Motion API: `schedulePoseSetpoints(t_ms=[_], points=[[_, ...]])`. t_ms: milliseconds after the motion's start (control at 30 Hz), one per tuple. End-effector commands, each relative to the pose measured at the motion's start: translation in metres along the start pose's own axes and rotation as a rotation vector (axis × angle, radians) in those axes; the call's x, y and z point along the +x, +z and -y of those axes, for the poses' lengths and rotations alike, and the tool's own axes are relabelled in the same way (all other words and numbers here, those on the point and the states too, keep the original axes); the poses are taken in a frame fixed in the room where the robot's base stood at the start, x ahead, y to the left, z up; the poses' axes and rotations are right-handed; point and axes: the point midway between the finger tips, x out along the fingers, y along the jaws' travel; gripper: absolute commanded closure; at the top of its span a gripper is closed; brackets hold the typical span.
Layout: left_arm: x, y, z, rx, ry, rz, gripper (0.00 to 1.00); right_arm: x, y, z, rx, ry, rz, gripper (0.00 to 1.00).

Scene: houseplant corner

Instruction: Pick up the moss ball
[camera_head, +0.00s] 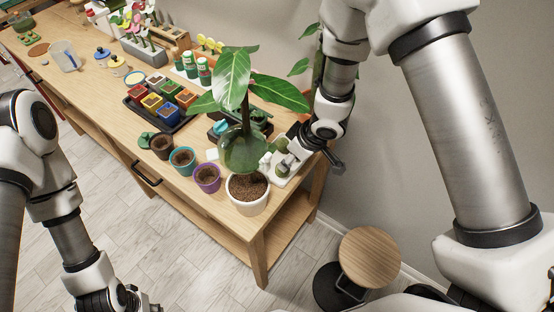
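A small round green thing (281,144), possibly the moss ball, is by the white tray (283,180) at the table's right end, behind the big leafy plant; I cannot be sure of it at this size. My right gripper (336,166) hangs beside that tray at the table's right edge, and its finger opening cannot be made out. My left gripper (140,302) is low at the bottom edge, in front of the table and away from it, partly cut off. Its fingers are too small to read.
A leafy plant in a round glass vessel (240,152) stands near the right end, behind a white soil-filled pot (247,196). Purple (207,179), teal (182,160) and brown (162,146) pots line the front edge. A round wooden stool (370,257) stands on the floor.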

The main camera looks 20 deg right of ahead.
Motion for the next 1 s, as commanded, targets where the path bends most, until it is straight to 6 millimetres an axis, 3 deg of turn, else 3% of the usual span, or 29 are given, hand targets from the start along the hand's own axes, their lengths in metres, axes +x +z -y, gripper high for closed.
schedulePoseSetpoints(t_ms=[500,700,800,1000], points=[[-0.007,0.000,0.000,0.000,0.000,0.001,0.60,0.074,0.003,-0.002,0.002,-0.001,-0.001,0.51],[-0.006,0.001,0.000,0.000,0.000,0.001,0.60,0.076,0.003,-0.002,0.003,0.000,-0.002,0.51],[-0.006,0.001,0.000,0.000,0.000,0.001,0.60,0.076,0.003,-0.002,0.003,-0.001,-0.002,0.76],[-0.006,0.001,0.000,0.000,0.000,0.001,0.60,0.076,0.003,-0.002,0.003,-0.001,-0.002,0.76]])
